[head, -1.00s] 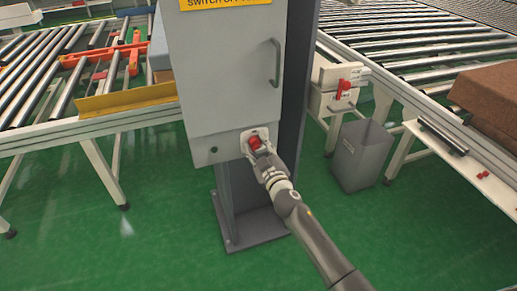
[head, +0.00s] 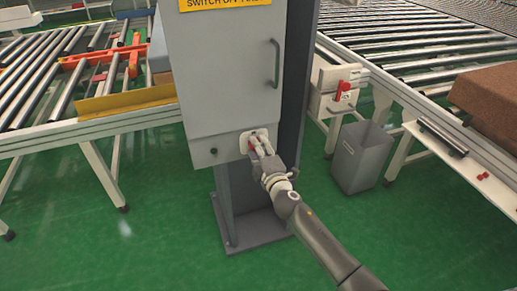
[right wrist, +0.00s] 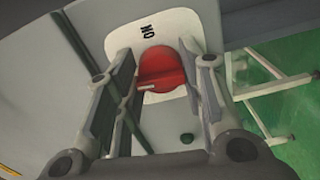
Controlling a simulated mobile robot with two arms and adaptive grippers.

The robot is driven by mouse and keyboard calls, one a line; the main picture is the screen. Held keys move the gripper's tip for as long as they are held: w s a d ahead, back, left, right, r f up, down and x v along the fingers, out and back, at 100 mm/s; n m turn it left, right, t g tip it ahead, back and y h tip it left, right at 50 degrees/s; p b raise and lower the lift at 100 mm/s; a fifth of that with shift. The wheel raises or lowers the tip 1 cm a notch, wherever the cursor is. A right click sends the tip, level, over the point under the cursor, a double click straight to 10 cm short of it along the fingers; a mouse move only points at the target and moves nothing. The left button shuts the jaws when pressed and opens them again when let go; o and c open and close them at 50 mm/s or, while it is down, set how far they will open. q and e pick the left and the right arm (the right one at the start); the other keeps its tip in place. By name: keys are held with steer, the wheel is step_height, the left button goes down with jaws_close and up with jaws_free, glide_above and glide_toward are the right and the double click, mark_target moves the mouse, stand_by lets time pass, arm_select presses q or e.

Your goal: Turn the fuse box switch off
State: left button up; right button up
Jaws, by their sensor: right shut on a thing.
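The grey fuse box (head: 213,85) stands on a dark post in the middle of the head view. On its lower panel is a white plate (head: 244,142) with a red rotary switch. My right gripper (head: 259,146) is at the switch and covers most of it in the head view. In the right wrist view the red switch (right wrist: 162,67) sits between the two fingers of the gripper (right wrist: 166,66), which is shut on it. An "ON" label shows on the plate, upside down in that view. My left gripper is out of view.
A door handle (head: 275,63) stands out from the box above the switch. Roller conveyors (head: 45,70) lie on both sides. A grey bin (head: 361,157) and a second red switch (head: 342,91) are to the right. The green floor in front is clear.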

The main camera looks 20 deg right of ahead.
steer(key=shift+f+n, duration=0.1)
steer(key=shift+n, duration=0.5)
steer(key=o, duration=1)
steer(key=s, duration=1.2)
steer(key=shift+d, duration=0.2)
